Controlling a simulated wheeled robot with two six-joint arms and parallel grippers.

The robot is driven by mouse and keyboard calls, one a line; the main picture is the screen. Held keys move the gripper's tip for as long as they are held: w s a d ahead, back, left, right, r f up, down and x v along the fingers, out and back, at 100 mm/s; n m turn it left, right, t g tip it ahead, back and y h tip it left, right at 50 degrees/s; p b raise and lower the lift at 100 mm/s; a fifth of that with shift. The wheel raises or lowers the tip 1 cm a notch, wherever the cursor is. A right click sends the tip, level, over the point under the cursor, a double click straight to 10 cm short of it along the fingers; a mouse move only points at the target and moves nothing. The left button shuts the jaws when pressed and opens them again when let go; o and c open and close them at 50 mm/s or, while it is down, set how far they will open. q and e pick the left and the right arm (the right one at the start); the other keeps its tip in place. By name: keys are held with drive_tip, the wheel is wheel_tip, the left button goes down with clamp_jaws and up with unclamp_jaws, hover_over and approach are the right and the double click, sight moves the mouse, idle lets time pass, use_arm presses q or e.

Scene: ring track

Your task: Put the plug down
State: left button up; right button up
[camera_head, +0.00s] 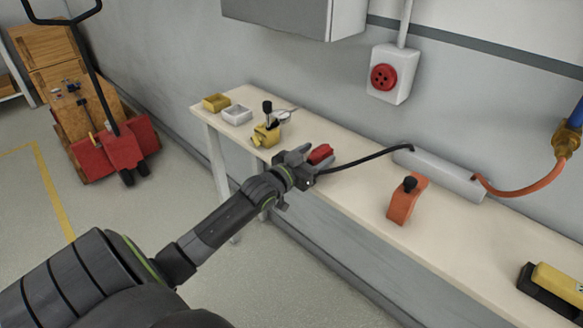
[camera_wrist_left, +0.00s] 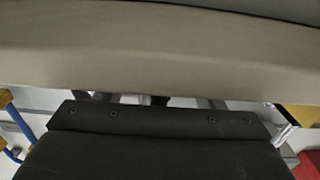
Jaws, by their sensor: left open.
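The red plug (camera_head: 320,153) is at the front part of the bench, with a black cable running from it to a long grey box. My left gripper (camera_head: 304,164) is open and right beside the plug, its fingers close to the plug's near side. Whether they touch it, and whether the plug rests fully on the bench, I cannot tell. In the left wrist view a beige surface and a dark grey body fill most of the picture, and I cannot make out the plug there. My right gripper is not in view.
The pale bench (camera_head: 350,193) runs along the wall. An orange block (camera_head: 405,202) with a black knob and the grey box (camera_head: 440,174) stand right of the plug. A yellow clamp-like device (camera_head: 266,135) and small trays (camera_head: 236,115) stand left. A red socket (camera_head: 383,77) is on the wall.

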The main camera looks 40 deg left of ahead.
use_arm(q)
drive_tip(key=s+p, duration=0.5)
drive_tip(key=s, duration=0.5)
drive_tip(key=shift+a, duration=0.4)
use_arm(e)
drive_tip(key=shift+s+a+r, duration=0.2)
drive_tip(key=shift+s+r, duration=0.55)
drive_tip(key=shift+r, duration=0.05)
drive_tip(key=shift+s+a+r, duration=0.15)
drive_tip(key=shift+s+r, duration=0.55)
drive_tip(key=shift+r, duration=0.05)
